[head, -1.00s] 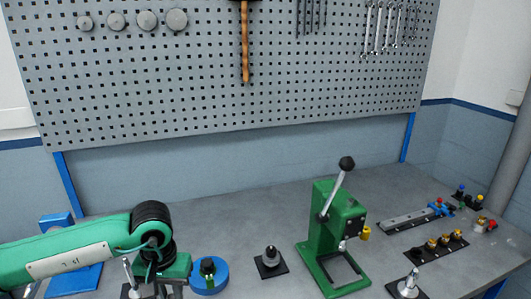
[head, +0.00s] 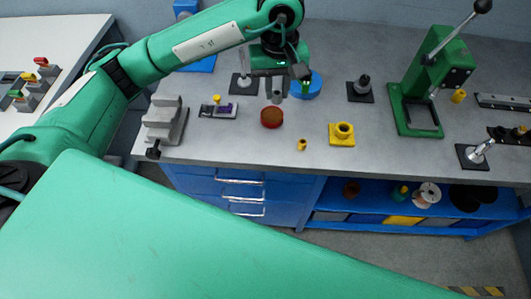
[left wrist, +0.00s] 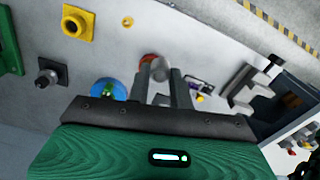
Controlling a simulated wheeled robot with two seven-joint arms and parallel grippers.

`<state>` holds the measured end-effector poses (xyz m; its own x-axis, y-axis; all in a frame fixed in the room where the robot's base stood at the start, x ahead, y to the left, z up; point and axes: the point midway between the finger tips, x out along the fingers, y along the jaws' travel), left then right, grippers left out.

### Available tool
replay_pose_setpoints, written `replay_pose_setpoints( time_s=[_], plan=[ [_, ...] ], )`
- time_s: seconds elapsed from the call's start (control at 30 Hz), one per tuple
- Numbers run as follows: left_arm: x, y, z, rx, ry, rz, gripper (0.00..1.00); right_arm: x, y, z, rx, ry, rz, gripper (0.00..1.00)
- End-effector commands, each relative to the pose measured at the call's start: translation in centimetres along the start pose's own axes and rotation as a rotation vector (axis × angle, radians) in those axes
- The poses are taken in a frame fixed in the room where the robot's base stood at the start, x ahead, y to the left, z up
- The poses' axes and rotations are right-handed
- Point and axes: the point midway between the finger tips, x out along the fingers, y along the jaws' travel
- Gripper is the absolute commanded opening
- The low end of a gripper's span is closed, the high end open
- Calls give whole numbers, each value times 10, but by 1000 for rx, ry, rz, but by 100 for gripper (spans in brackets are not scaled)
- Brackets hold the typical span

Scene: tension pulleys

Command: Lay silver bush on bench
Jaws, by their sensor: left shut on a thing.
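My left gripper (head: 276,90) is in the upper middle of the head view, above the grey bench (head: 225,145). It is shut on the silver bush (head: 276,98), a small grey cylinder between the fingertips. In the left wrist view, the silver bush (left wrist: 160,69) shows at the ends of the two fingers (left wrist: 160,88). A reddish-brown disc (head: 271,118) lies on the bench just in front of the bush. The gap between bush and bench is hard to judge. My right gripper is not in view.
A grey vise (head: 165,122) and a purple-and-yellow fixture (head: 218,108) stand left. A blue round part (head: 308,90) is behind; a small brass bush (head: 301,145) and yellow block (head: 341,139) are right. A green press (head: 408,112) stands further right. The front strip is mostly clear.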

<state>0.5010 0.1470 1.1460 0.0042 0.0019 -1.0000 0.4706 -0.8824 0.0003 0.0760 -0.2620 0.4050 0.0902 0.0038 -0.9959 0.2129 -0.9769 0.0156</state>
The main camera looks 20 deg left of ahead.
Motion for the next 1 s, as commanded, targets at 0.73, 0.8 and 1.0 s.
replay_pose_setpoints(
  time_s=[0.73,0.8,1.0],
  plan=[
    [120,1,3,-29,-8,-3,0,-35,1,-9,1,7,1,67],
    [134,1,2,-27,-7,-2,0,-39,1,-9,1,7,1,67],
    [157,2,2,-27,-3,1,0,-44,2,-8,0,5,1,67]
  ],
)
